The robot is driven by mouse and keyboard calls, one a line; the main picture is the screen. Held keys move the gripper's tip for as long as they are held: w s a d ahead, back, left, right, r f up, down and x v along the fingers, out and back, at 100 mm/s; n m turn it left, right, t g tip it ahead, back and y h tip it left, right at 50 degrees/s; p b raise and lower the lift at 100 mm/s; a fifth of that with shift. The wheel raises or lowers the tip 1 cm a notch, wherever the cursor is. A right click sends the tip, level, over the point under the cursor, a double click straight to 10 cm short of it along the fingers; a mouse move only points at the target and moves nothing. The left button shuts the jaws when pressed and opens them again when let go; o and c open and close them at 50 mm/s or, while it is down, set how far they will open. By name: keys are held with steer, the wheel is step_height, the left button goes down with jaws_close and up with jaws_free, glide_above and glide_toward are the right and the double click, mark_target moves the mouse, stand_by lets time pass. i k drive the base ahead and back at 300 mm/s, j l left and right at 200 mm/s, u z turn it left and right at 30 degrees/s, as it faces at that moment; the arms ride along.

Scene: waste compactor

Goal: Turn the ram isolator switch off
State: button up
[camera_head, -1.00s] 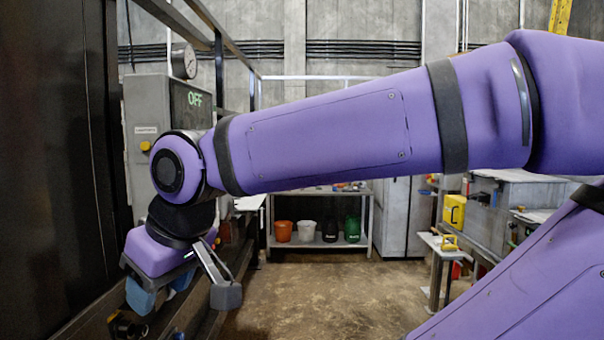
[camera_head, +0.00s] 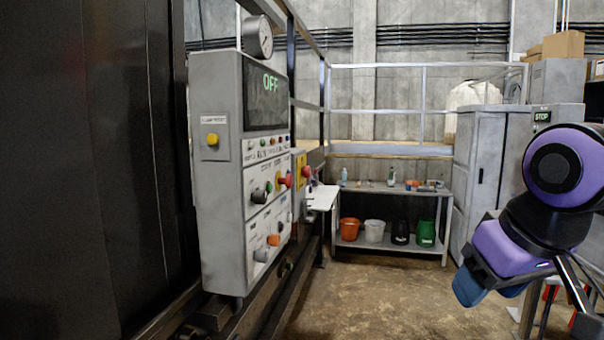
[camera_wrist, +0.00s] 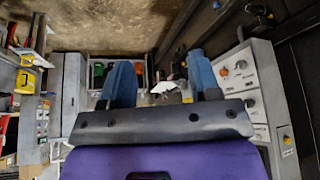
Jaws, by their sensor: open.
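The grey control panel (camera_head: 222,245) stands at left centre in the head view, its screen reading OFF. Its front carries a red knob (camera_head: 283,180), a dark knob (camera_head: 259,195), an orange knob (camera_head: 273,240) and a grey knob (camera_head: 262,255). A yellow plate with a red knob (camera_head: 303,171) sits just beyond it. The labels are too small to read, so I cannot tell which is the ram isolator switch. My gripper (camera_head: 490,292) is at the right, well apart from the panel, blue fingers open and empty. In the wrist view, panel knobs (camera_wrist: 240,65) show right of my gripper (camera_wrist: 160,82).
A dark machine wall (camera_head: 90,170) fills the left. A shelf table (camera_head: 390,246) with several buckets stands at the back, beside a grey cabinet (camera_head: 487,175). Rails run along the floor under the panel. The floor (camera_head: 390,300) between panel and gripper is clear.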

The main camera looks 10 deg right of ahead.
mark_target(306, 171)
steer(key=i+j+z, duration=0.1)
steer(key=i, duration=0.25)
steer(key=i+j, duration=0.25)
steer(key=i, duration=0.15)
steer(key=i+j+z, duration=0.15)
steer(key=i, duration=0.2)
